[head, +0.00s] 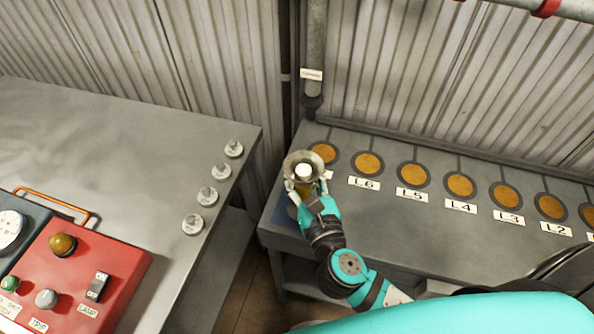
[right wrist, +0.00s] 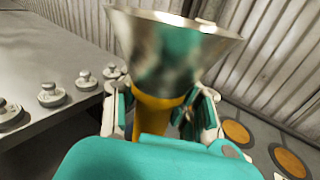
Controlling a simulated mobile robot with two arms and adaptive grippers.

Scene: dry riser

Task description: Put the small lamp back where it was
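The small lamp (head: 303,160) has a flared metal head with a white centre and a yellow-orange body. My right gripper (head: 306,189) is shut around its body, with the flared head facing up. In the right wrist view the metal head (right wrist: 175,50) rises above the fingers of the gripper (right wrist: 160,108), which lie on both sides of the yellow body. The lamp is over the left end of the right bench (head: 400,235), beside a blue patch (head: 278,226) at the corner. Its lower end is hidden, so I cannot tell whether it touches the bench. My left gripper is not in view.
Orange discs (head: 413,174) with labels such as L6 and L5 line the right bench. A vertical pipe (head: 315,60) stands behind it. The left bench (head: 110,130) carries several small metal knobs (head: 207,196) and a red control box (head: 85,265). A gap separates the benches.

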